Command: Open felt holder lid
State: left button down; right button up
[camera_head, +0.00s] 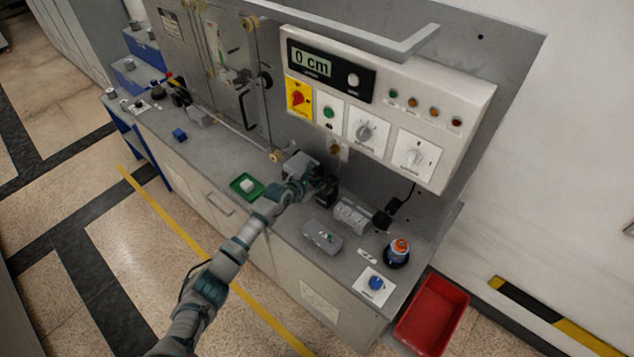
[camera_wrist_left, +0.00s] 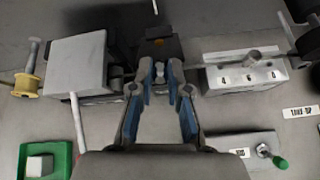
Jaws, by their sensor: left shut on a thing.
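The gripper (camera_head: 314,185) also shows in the head view. The fingers hide the exact contact, and I cannot tell how far the lid is raised. My right gripper is not in view.
A grey box (camera_wrist_left: 76,62) stands left of the holder, and a grey block with number dials (camera_wrist_left: 245,78) stands right. Nearer are a green tray (camera_head: 246,196) and a grey switch box (camera_head: 322,237). A control panel (camera_head: 390,105) overhangs the bench. A red bin (camera_head: 432,318) stands right.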

pick_arm(q)
jog(key=shift+w+d+r+g+p, duration=0.1)
jog(key=shift+w+r+g+p, duration=0.1)
jog(key=shift+r+g+p, duration=0.15)
jog(key=shift+r, duration=0.1)
jog(key=c, duration=1.1)
grip_release()
jog(key=shift+c, duration=0.2)
jog(key=v, duration=1.2)
jog(key=shift+d, duration=0.1)
